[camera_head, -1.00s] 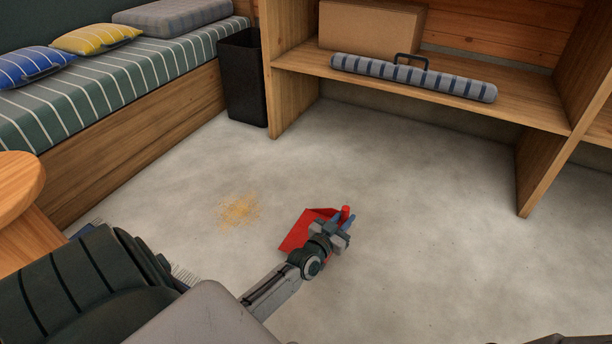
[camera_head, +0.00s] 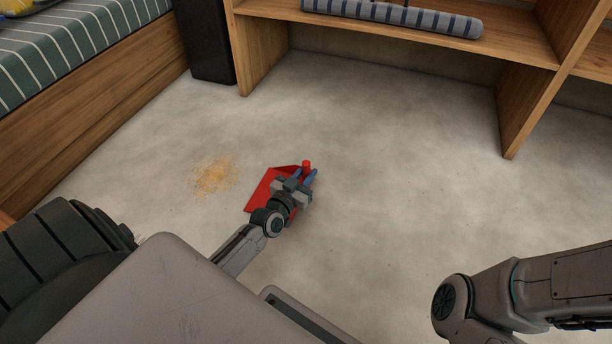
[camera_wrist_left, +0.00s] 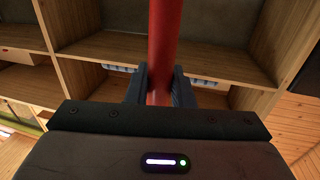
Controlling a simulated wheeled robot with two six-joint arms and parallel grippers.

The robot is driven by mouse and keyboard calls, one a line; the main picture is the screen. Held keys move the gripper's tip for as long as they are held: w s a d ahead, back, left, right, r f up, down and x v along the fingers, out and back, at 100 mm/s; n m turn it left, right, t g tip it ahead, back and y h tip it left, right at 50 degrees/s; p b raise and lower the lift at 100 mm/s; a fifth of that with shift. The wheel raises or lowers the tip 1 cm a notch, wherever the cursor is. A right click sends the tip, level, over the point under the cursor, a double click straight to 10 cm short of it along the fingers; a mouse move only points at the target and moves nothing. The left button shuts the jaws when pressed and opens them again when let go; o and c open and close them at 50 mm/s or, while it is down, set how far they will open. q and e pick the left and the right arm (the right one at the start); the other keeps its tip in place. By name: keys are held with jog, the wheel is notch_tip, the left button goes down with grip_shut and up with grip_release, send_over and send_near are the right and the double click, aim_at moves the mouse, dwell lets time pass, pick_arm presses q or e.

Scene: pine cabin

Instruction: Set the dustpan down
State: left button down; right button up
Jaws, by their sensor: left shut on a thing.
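The red dustpan (camera_head: 261,190) shows in the head view near the middle of the floor, partly hidden by my left gripper. My left gripper (camera_head: 308,174) is shut on its red handle, whose rounded end sticks up between the blue-grey fingers. In the left wrist view the red handle (camera_wrist_left: 164,50) runs up between the two fingers of the gripper (camera_wrist_left: 160,85). Whether the pan touches the floor I cannot tell. A patch of yellowish crumbs (camera_head: 214,176) lies on the floor just left of the dustpan. My right arm shows at the lower right, but its gripper is out of view.
A wooden shelf unit (camera_head: 400,32) with a striped roll (camera_head: 392,16) on it stands at the back. A black bin (camera_head: 205,45) stands beside it. A bed with a wooden side (camera_head: 100,90) lines the left. The grey floor (camera_head: 400,170) right of the dustpan is clear.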

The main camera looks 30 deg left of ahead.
pick_arm(q)
jog(key=c, duration=1.7)
grip_release()
jog(key=shift+f, duration=0.15)
jog(key=o, duration=0.4)
jog(key=shift+o, duration=0.2)
jog(key=shift+s+r, duration=0.2)
jog(key=shift+r, duration=0.05)
jog(key=s+p, duration=0.4)
jog(key=s, duration=0.7)
jog(key=shift+s+d+p, duration=0.25)
jog(key=shift+s+p, duration=0.05)
jog(key=shift+s, duration=0.05)
